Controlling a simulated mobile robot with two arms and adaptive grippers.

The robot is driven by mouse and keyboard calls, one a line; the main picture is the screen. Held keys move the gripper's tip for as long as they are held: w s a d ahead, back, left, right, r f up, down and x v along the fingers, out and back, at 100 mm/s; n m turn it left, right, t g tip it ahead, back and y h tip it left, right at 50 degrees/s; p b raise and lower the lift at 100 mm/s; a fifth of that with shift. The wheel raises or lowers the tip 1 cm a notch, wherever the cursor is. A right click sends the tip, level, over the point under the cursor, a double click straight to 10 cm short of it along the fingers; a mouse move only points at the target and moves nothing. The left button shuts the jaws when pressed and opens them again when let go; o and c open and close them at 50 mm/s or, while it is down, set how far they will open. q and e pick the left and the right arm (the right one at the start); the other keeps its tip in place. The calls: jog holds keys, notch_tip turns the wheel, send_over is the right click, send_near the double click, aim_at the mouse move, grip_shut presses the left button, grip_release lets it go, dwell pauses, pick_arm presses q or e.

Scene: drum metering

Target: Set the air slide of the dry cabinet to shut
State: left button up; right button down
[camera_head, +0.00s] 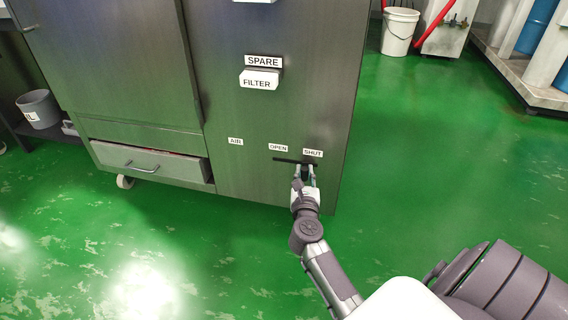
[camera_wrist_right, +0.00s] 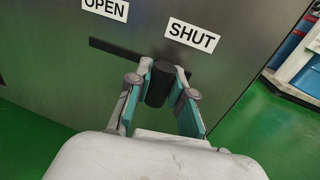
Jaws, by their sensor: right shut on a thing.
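The dry cabinet (camera_head: 270,110) is grey metal, with AIR, OPEN and SHUT labels low on its front. Below the labels runs a dark horizontal slot (camera_wrist_right: 112,49). The air slide's black knob (camera_wrist_right: 159,84) stands in the slot, under the SHUT label (camera_wrist_right: 193,35) and slightly left of its middle. A short stretch of slot shows to the right of the knob. My right gripper (camera_head: 305,172) is at the knob and shut on it, with one finger on each side; it also shows in the wrist view (camera_wrist_right: 160,92). My left gripper is not in view.
A drawer (camera_head: 150,163) at the cabinet's lower left stands slightly open. A white bucket (camera_head: 398,32) and a rack with blue drums (camera_head: 537,28) are at the back right. The green floor to the right is clear.

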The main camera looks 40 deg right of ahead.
jog(key=shift+s+d+f, duration=0.1)
jog(key=shift+s+d, duration=0.45)
jog(key=shift+s, duration=0.1)
jog(key=c, duration=1)
grip_release()
jog(key=shift+s+d, duration=0.1)
jog(key=v, duration=1.2)
